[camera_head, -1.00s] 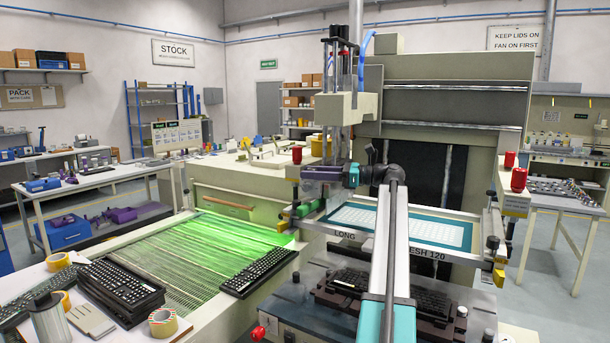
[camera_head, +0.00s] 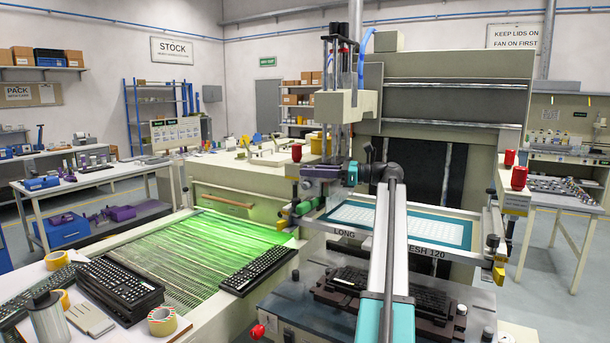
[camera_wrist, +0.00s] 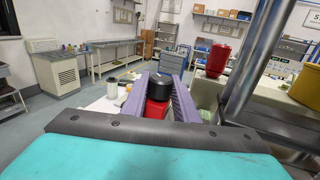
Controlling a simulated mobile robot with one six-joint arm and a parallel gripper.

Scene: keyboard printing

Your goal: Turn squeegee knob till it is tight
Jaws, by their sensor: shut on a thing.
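My gripper (camera_head: 322,172) is at the left side of the screen-printing head, beside its upright column. In the wrist view my gripper (camera_wrist: 160,88) has its two purple fingers closed on either side of a black knob (camera_wrist: 163,85). A red part (camera_wrist: 156,109) shows between the fingers, nearer the palm. In the head view the fingers hide the knob, and how tight it is cannot be seen.
The framed screen (camera_head: 345,231) lies below. A keyboard (camera_head: 258,272) rests by the green-lit bed.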

